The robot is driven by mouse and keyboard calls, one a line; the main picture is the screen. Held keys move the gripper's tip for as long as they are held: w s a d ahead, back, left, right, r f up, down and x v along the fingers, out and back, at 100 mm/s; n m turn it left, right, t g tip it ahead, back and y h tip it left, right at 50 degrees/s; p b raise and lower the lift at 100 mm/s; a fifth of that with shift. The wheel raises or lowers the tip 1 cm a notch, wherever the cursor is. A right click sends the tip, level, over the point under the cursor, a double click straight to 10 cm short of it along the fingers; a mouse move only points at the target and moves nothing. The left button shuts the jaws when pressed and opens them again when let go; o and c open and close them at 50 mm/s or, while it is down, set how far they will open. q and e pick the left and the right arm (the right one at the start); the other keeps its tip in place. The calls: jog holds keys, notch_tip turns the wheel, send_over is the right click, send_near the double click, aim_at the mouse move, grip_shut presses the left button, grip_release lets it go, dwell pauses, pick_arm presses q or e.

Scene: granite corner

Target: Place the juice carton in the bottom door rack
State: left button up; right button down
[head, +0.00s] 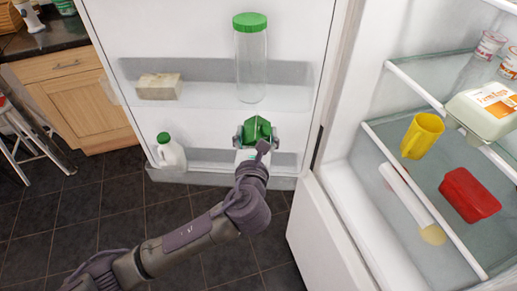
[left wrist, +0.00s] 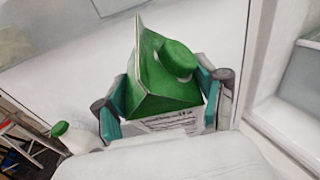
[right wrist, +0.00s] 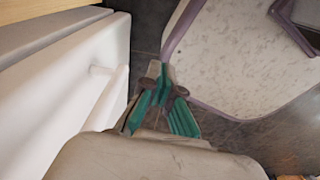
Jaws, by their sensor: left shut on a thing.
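The juice carton (head: 258,130) is white with a green gabled top and a green cap. In the head view it is upright at the bottom door rack (head: 215,158), right of the rack's middle. My left gripper (head: 257,138) is shut on it, one finger on each side. The left wrist view shows the carton (left wrist: 165,75) between the teal fingers of the left gripper (left wrist: 165,105). The carton's base is hidden by my arm, so I cannot tell whether it touches the rack floor. My right gripper (right wrist: 160,85) looks shut and empty in the right wrist view.
A white jug with a green cap (head: 172,154) stands at the rack's left end. Above, a pale block (head: 159,87) and a tall green-lidded jar (head: 250,60) occupy the upper door rack. Fridge shelves at right hold a yellow cup (head: 422,135) and a red container (head: 468,194).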

pick_arm(q)
jog(key=w+f+b, duration=0.1)
jog(key=f+b, duration=0.2)
jog(key=w+f+b, duration=0.1)
jog(key=f+b, duration=0.2)
jog(key=b, duration=0.1)
jog(key=w+f+b, duration=0.1)
jog(key=f+b, duration=0.2)
jog(key=b, duration=0.1)
jog(key=shift+d+f, duration=0.15)
jog(key=shift+f, duration=0.2)
jog(key=w+p, duration=0.1)
jog(key=w+r+g+p, duration=0.1)
jog(key=p, duration=0.1)
jog(key=w+g+p, duration=0.1)
jog(key=shift+d+r, duration=0.1)
jog(key=shift+r, duration=0.15)
jog(key=shift+w+g+p, duration=0.65)
jog(key=shift+g+p, duration=0.05)
jog(key=shift+p, duration=0.1)
jog(key=shift+s+f+b, duration=0.1)
jog(key=shift+f+b, duration=0.85)
jog(key=shift+b, duration=0.15)
jog(key=shift+f+b, duration=0.25)
jog(key=shift+b, duration=0.35)
jog(key=o, duration=1.8)
jog(key=shift+s+f, duration=0.1)
